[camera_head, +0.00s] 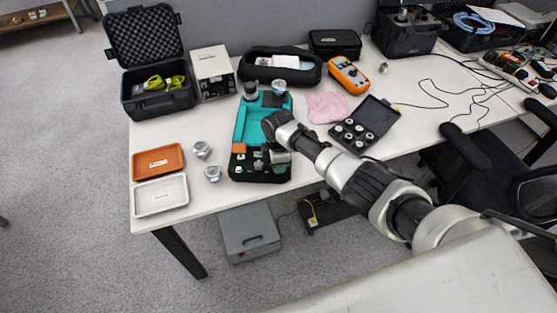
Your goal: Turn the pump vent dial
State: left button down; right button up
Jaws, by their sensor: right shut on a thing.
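A teal and black pump unit (246,122) lies on the white table, left of centre. It has round gauge-like parts at its far end and an orange block at its near left. My right arm reaches in from the lower right. My right gripper (268,158) is down at the near end of the unit, shut on a small part there that I take to be the vent dial. The fingers and wrist hide the dial itself, so its angle cannot be told. My left gripper is out of view.
Two round metal gauges (202,149) and orange (157,160) and white (160,195) trays are left of the unit. A pink cloth (327,107), an open black case of small fittings (366,125) and an orange meter (348,75) lie right. An office chair stands at the right.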

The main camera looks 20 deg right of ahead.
jog(key=m+p, duration=0.1)
jog(key=m, duration=0.4)
jog(key=shift+r+m+p, duration=0.1)
jog(key=shift+m+p, duration=0.2)
jog(key=shift+p, duration=0.05)
jog(key=m+p, duration=0.1)
jog(key=m, duration=0.4)
jog(key=shift+m, duration=0.4)
jog(key=o, duration=0.9)
jog(key=shift+o, duration=0.2)
